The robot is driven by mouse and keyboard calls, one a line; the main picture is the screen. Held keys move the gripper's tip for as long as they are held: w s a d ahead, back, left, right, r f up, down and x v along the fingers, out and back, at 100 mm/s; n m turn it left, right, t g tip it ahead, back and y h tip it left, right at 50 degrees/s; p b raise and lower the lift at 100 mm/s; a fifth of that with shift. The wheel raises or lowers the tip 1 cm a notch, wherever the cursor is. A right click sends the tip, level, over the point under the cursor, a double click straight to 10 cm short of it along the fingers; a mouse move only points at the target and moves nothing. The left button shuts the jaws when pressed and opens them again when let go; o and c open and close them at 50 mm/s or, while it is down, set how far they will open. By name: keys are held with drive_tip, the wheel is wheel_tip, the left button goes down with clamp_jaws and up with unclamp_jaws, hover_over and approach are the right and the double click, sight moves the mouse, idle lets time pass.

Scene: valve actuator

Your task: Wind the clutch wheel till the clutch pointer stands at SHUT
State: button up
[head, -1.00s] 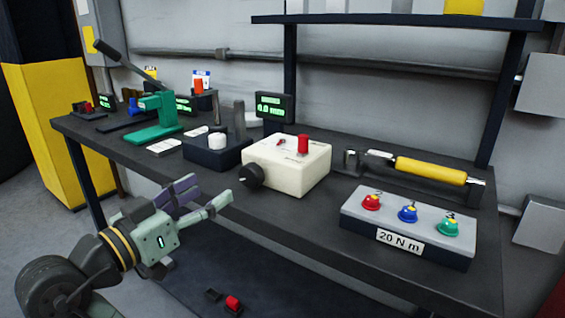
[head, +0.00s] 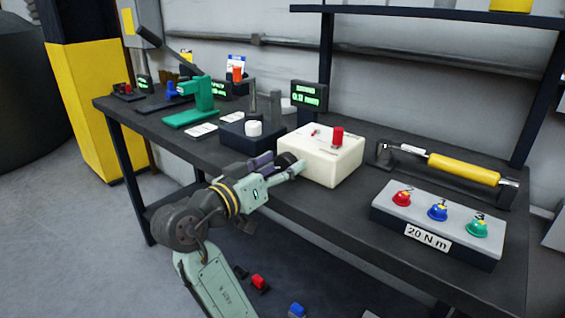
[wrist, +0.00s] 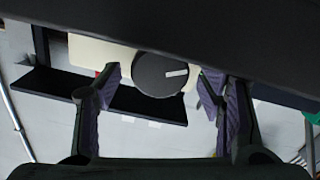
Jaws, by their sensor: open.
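A cream box (head: 325,170) stands at the front edge of the bench, with a red knob (head: 338,136) and a small red pointer-like mark on top. A black round wheel (head: 286,159) is on its front face, partly hidden by my gripper in the head view. In the wrist view the wheel (wrist: 160,75) shows a white line pointing right. My gripper (head: 280,165) is open in front of the wheel. In the wrist view its fingers stand left and right of the wheel, with gaps on both sides. The lettering on the box is too small to read.
A grey box labelled 20 N m (head: 428,236) with red, blue and green knobs stands to the right. A yellow-handled tool (head: 465,169) lies behind it. A dark block with a white knob (head: 252,134) and a green press (head: 197,105) stand to the left.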

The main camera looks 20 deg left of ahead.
drive_tip(key=shift+w+d, duration=0.1)
drive_tip(key=shift+w, duration=0.25)
drive_tip(key=shift+c, duration=0.2)
drive_tip(key=c, duration=1.1)
